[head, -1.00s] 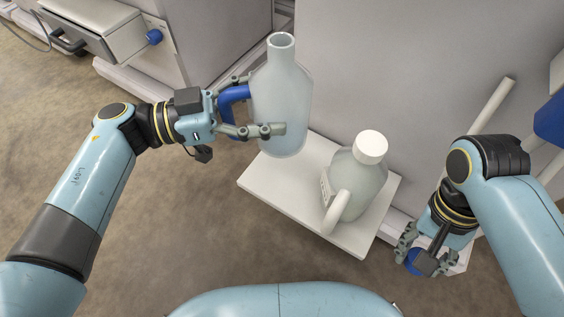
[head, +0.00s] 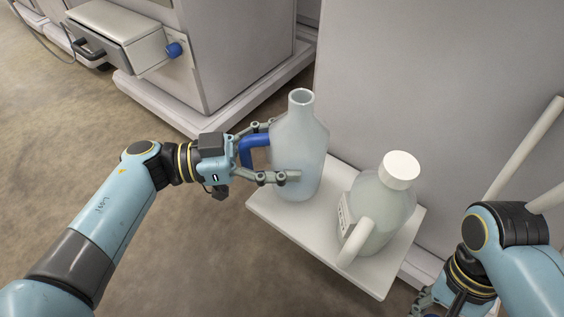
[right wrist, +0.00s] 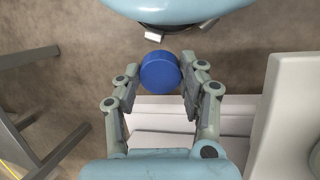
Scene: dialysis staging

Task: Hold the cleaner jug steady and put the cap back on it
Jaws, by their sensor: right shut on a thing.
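The cleaner jug (head: 300,150) is translucent pale blue with a blue handle (head: 248,152) and an open, bare neck. It is upright over the back left of a white platform; I cannot tell if its base touches. My left gripper (head: 276,152) is shut on it from the handle side, one finger across its front. My right gripper (right wrist: 160,88) is shut on the round blue cap (right wrist: 160,72) in the right wrist view. In the head view this gripper (head: 424,304) is low at the right, partly cut off, and the cap is not visible there.
A second jug (head: 372,222) with a white cap and label stands on the white platform (head: 272,212), right of the cleaner jug. A large grey cabinet (head: 430,80) rises behind. A drawer unit with a blue knob (head: 173,50) is back left. Floor is clear at front left.

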